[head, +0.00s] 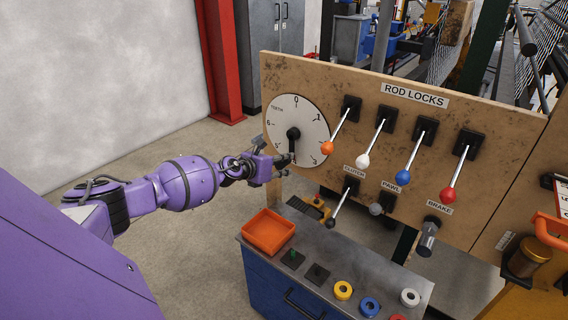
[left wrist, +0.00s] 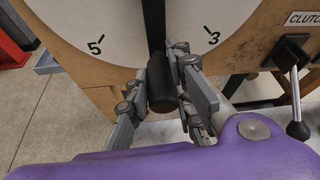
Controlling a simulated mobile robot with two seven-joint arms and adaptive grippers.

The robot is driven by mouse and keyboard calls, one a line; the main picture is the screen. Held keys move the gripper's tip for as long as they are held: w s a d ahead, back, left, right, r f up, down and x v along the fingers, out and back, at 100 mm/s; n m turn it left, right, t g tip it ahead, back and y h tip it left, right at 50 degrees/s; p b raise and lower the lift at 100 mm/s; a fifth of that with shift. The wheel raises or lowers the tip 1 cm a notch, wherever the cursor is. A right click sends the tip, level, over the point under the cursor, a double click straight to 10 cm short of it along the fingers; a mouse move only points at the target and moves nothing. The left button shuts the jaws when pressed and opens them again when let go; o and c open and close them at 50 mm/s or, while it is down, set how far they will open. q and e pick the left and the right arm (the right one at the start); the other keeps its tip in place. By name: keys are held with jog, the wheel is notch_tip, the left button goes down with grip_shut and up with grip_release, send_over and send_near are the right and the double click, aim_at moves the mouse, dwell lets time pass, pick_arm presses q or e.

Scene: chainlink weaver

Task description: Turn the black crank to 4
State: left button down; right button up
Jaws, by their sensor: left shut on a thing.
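The black crank (head: 293,135) sits at the centre of a white round dial (head: 312,122) with 0 at the top. The crank arm points down, between the 5 and the 3. In the left wrist view the 5 and 3 show on either side, and the dial's bottom mark between them is hidden by the crank. My left gripper (head: 278,162) is shut on the crank's black handle (left wrist: 160,82), with one finger on each side of it. My right gripper is not in view.
The wooden panel (head: 430,123) also carries levers with orange, white, blue and red knobs right of the dial. A clutch lever (left wrist: 297,100) hangs close to my left gripper's right. Below stands a blue cabinet (head: 265,288) with an orange tray (head: 268,232).

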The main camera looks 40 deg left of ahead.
pick_arm(q)
jog(key=shift+s+a+f, duration=0.1)
jog(key=shift+a+f, duration=0.05)
jog(key=shift+f, duration=0.1)
jog(key=c, duration=1.8)
grip_release()
jog(key=shift+o, duration=0.9)
jog(key=shift+a, duration=0.1)
jog(key=shift+r, duration=0.15)
jog(key=v, duration=1.2)
